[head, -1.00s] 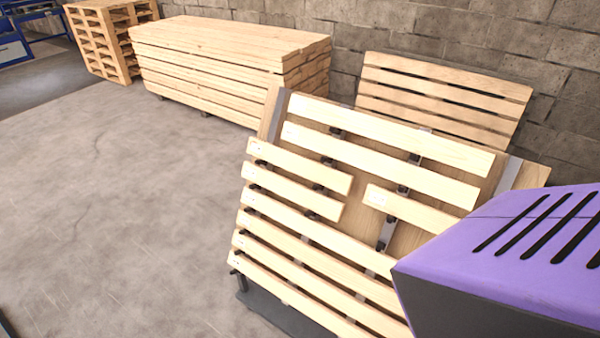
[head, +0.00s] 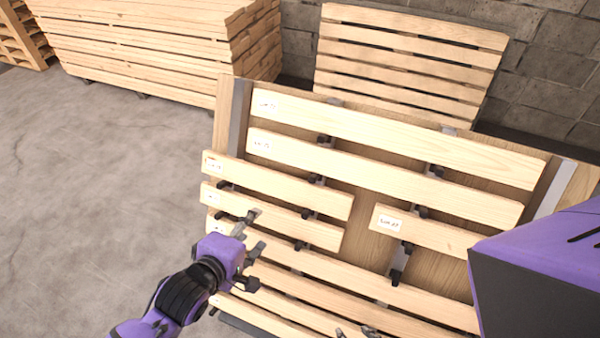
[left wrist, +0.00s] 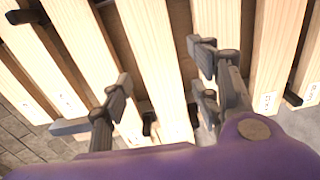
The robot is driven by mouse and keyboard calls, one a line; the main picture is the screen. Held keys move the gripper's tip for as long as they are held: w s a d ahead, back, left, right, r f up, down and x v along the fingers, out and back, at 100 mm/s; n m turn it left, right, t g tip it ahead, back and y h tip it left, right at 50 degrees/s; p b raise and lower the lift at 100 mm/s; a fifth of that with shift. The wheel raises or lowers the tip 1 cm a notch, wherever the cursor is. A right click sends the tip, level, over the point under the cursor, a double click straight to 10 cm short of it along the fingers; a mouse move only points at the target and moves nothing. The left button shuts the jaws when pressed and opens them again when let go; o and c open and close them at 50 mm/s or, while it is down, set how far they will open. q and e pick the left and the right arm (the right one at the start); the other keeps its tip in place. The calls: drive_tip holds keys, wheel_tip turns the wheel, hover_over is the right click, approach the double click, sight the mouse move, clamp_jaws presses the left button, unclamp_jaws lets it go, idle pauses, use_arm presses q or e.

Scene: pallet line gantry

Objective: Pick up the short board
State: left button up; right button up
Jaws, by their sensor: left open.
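Three short boards hang on a slanted wooden rack. Two are at the left, an upper one (head: 280,184) and one just below it (head: 275,216). The third (head: 435,233), labelled "Lot 27", is at the right. My left gripper (head: 254,250) is open at the rack's left side, its upper finger over the left end of the lower left board. In the left wrist view my open fingers (left wrist: 162,97) stand either side of a board (left wrist: 155,60), which is not gripped. I cannot tell which board. Small grey tips at the head view's bottom edge may be my right gripper (head: 356,333).
Long boards (head: 390,125) fill the rack's top, and more lie below, partly hidden by my left arm. Dark hooks hold the boards. A slatted pallet (head: 410,55) leans on the block wall (head: 550,75). A timber stack (head: 150,45) stands behind left. The left floor is clear.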

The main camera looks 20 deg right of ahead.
sight(265, 215)
use_arm(q)
drive_tip(key=x, duration=0.7)
drive_tip(key=shift+w+d, duration=0.15)
drive_tip(key=shift+d, duration=0.25)
drive_tip(key=shift+c, duration=0.5)
drive_tip(key=shift+r, duration=0.1)
drive_tip(key=c, duration=1)
drive_tip(key=shift+c, duration=0.2)
